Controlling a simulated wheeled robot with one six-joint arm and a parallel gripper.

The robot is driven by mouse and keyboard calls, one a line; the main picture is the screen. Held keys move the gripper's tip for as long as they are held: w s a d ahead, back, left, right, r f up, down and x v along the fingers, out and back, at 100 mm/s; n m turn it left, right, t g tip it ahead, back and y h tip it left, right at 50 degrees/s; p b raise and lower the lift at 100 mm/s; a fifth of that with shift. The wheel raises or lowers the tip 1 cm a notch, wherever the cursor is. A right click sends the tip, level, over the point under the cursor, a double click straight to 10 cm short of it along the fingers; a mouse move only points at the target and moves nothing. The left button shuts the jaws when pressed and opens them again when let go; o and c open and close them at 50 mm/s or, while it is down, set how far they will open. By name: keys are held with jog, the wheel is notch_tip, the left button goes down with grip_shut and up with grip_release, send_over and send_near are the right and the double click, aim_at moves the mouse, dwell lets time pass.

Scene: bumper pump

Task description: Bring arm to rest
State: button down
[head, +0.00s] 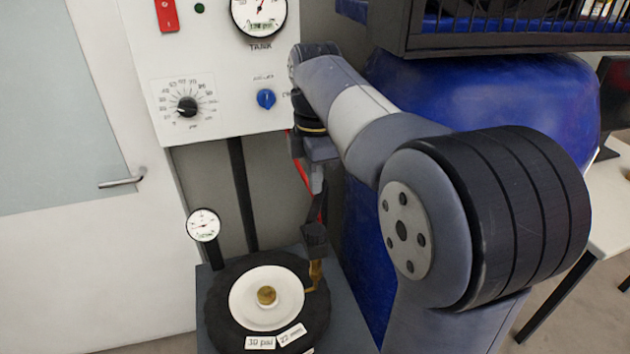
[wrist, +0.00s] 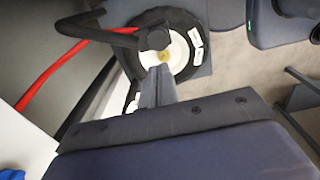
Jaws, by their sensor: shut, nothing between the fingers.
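My gripper (head: 317,188) points down in front of the pump, its narrow fingers together and empty. It also shows shut in the wrist view (wrist: 156,78). Just below it in the head view is the black air chuck (head: 314,236) with a brass end (head: 315,272) at the right side of the bumper wheel (head: 225,301). I cannot tell whether the brass end is joined to the wheel. The chuck's black handle (wrist: 148,40) and red hose (wrist: 45,72) show in the wrist view, beyond the fingers. My arm reaches from the lower right toward the panel.
The white pump panel (head: 222,112) carries a black dial (head: 187,106), a blue knob (head: 265,98) and a tank gauge (head: 259,14). A small gauge (head: 203,225) stands left of the wheel. A blue tank (head: 480,95) and dark rack (head: 520,40) are close behind my arm.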

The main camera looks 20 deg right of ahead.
aim_at(315, 230)
notch_tip(315, 230, down, 11)
jog(key=shift+r, duration=0.1)
dwell(0.5)
